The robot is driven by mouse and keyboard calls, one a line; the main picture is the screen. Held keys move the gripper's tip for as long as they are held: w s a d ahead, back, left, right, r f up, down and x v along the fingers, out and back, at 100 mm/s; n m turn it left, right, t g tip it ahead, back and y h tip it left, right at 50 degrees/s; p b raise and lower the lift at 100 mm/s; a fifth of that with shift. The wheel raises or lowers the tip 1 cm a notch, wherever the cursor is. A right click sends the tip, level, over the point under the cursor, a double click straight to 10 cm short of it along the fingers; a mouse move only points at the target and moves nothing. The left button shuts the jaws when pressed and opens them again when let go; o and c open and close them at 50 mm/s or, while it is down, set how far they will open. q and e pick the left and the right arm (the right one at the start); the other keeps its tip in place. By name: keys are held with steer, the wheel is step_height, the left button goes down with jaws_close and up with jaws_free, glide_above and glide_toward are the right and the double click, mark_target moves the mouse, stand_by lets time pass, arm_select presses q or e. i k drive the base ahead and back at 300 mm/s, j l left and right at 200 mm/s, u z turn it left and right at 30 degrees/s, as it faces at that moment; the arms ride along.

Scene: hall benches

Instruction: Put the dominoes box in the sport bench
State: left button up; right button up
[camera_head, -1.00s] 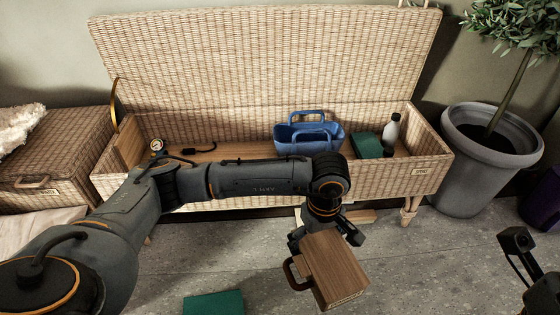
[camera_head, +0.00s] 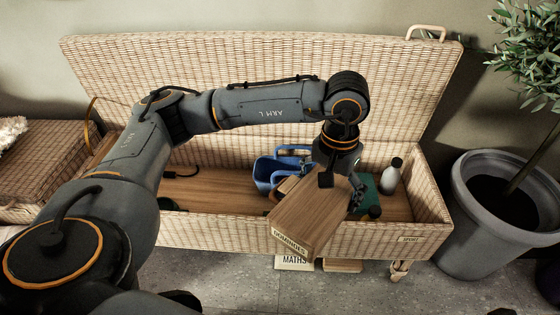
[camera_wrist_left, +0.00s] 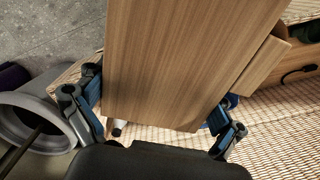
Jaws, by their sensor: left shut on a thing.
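The dominoes box (camera_head: 312,212) is a wooden case with a label reading DOMINOES on its end. My left gripper (camera_head: 340,182) is shut on it and holds it tilted over the front wall and opening of the sport bench. In the left wrist view the box (camera_wrist_left: 180,60) fills the middle between the fingers (camera_wrist_left: 150,120). The sport bench (camera_head: 390,243) is a woven wicker chest with its lid raised and a SPORT label on its front right. The box hides part of the bench's front and inside. My right gripper is not clearly in view.
A MATHS box (camera_head: 294,263) lies below in front. A planter (camera_head: 500,215) stands at right.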

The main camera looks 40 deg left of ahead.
mark_target(219, 187)
steer(key=i+u, duration=0.15)
steer(key=u, duration=0.25)
steer(key=i+l+u, duration=0.1)
steer(key=u, duration=0.35)
steer(key=i+l+u, duration=0.15)
steer(key=u, duration=0.25)
steer(key=i+u, duration=0.15)
steer(key=i, duration=0.3)
